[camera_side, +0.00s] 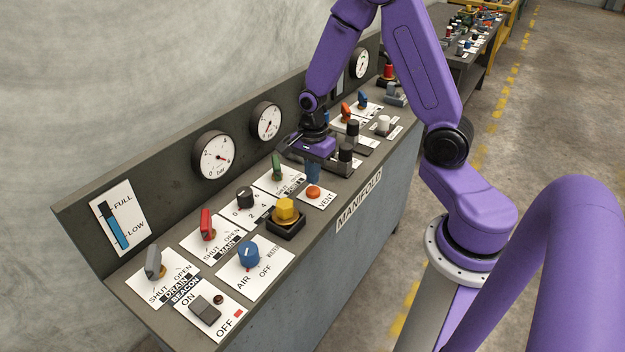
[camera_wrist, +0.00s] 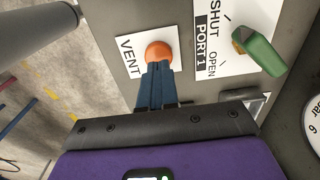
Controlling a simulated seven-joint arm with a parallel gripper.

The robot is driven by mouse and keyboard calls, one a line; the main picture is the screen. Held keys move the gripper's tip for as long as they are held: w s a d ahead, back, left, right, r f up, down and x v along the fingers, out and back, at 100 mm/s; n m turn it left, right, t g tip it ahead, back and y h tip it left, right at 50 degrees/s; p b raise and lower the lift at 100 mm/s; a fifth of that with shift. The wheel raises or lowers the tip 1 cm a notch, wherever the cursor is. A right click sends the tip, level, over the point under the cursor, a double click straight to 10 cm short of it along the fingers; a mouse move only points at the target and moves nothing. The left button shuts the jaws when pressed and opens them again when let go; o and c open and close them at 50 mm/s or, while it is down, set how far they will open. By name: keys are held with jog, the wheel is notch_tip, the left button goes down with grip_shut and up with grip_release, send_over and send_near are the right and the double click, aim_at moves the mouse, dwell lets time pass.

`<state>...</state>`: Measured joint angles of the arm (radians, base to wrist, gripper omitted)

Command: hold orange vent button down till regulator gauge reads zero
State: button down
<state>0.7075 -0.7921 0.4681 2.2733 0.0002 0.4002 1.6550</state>
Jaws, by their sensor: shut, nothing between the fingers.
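The orange vent button (camera_side: 313,192) sits on a white plate marked VENT near the front edge of the grey panel. It also shows in the wrist view (camera_wrist: 158,50), its lower edge overlapped by my fingertips. My gripper (camera_side: 312,181) is shut and empty, its blue fingers pointing at the button. In the wrist view the closed fingertips (camera_wrist: 157,66) meet the button's edge; I cannot tell whether they touch or press it.
A green PORT 1 handle (camera_side: 276,167) stands close beside the vent plate. A yellow knob (camera_side: 285,209) on a dark base and a black dial (camera_side: 244,197) are nearer the camera.

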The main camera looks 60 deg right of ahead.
aim_at(313, 190)
jog(key=shift+f, duration=1.1)
jog(key=shift+f, duration=0.45)
jog(key=shift+s+f, duration=0.1)
jog(key=shift+f, duration=0.6)
jog(key=shift+a, duration=0.1)
dwell(0.8)
notch_tip(313, 190, up, 15)
jog(key=shift+f, duration=0.15)
dwell(0.6)
